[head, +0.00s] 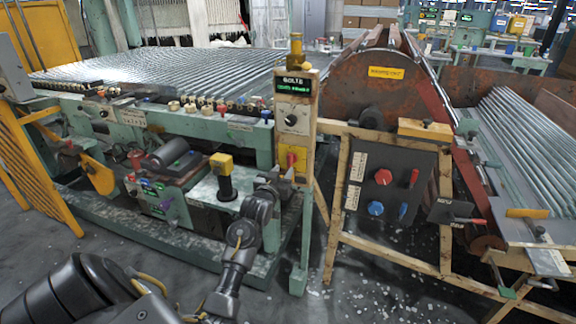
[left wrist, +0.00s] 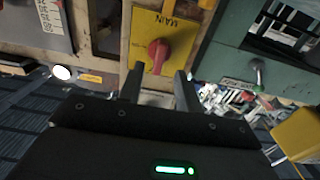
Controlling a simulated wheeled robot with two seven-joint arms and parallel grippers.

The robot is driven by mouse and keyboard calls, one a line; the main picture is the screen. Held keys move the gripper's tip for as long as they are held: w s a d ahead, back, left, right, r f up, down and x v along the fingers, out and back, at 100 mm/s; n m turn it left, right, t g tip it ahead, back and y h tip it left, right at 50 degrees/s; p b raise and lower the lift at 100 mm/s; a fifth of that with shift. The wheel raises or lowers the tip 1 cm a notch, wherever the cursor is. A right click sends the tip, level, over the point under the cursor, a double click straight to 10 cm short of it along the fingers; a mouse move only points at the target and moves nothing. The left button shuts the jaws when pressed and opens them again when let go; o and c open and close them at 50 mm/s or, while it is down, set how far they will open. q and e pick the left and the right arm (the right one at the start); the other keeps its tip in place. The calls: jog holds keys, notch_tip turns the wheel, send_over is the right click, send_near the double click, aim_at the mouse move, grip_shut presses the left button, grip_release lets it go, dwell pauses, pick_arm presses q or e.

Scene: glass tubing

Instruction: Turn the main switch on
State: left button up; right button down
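The main switch is a red knob (left wrist: 157,55) on a yellow plate marked MAIN (left wrist: 178,35) in the left wrist view. In the head view the yellow plate (head: 297,155) is low on the wooden post, below a green-lettered display. My left gripper (head: 284,178) is in front of this post, close to the switch. In the left wrist view its two dark fingers (left wrist: 160,90) are apart, with nothing between their tips. The knob shows just beyond them, roughly centred on the gap; I cannot tell whether they touch it. My right gripper is not in view.
Above the switch, the post carries a display (head: 294,84) and a dark dial (head: 291,120). A black panel (head: 385,186) with red and blue knobs stands to the right. A yellow-topped black post (head: 222,174) stands left of my left forearm. Green machine frames surround the area.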

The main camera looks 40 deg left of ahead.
aim_at(288, 163)
pick_arm(q)
jog(key=shift+x, duration=2.8)
jog(key=shift+c, duration=0.4)
grip_shut()
